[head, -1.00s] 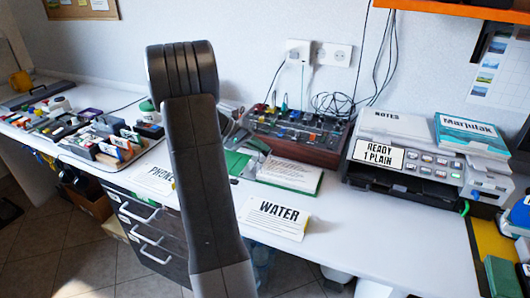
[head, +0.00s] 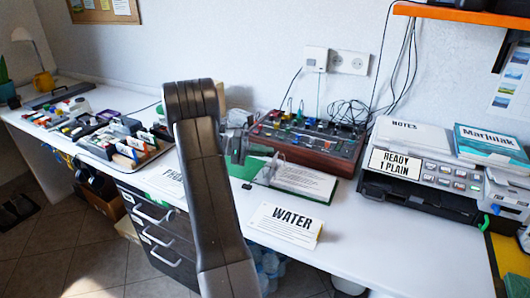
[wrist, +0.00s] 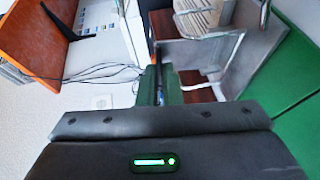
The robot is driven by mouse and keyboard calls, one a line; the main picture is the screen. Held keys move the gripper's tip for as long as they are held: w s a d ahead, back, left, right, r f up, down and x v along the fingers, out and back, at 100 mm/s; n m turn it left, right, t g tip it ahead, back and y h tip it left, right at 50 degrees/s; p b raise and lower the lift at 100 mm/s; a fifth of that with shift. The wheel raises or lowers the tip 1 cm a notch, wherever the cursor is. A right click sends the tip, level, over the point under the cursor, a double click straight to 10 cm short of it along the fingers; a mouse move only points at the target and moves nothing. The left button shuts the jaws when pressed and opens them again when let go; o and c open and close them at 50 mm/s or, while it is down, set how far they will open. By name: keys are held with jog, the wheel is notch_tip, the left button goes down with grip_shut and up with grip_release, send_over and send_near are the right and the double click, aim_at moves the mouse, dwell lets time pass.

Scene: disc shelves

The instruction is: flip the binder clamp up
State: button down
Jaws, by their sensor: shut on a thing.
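The binder is the green folder (head: 240,168) lying open on the white desk, with a white sheet (head: 305,181) on its right side. In the wrist view its green cover (wrist: 280,45) fills the right. The binder clamp (wrist: 199,38) shows there as a bent metal wire loop above a grey plate. My gripper (head: 237,148) is at the binder's upper left in the head view. In the wrist view my gripper's fingertips (wrist: 160,72) are close together at the wire's left corner, shut on the clamp. The exact contact is small and partly hidden.
A mixer-like panel (head: 308,140) with knobs and cables stands just behind the binder. A printer (head: 432,170) is at the right, and trays of small items (head: 125,140) are at the left. The front right of the desk is clear.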

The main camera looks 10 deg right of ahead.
dwell(0.3)
jog(key=c, duration=1.6)
grip_release()
jog(key=p+v, duration=0.1)
jog(key=v, duration=1.3)
jog(key=shift+d+f, duration=0.1)
jog(key=shift+f, duration=0.05)
jog(key=b+x, duration=0.1)
jog(key=x, duration=1.3)
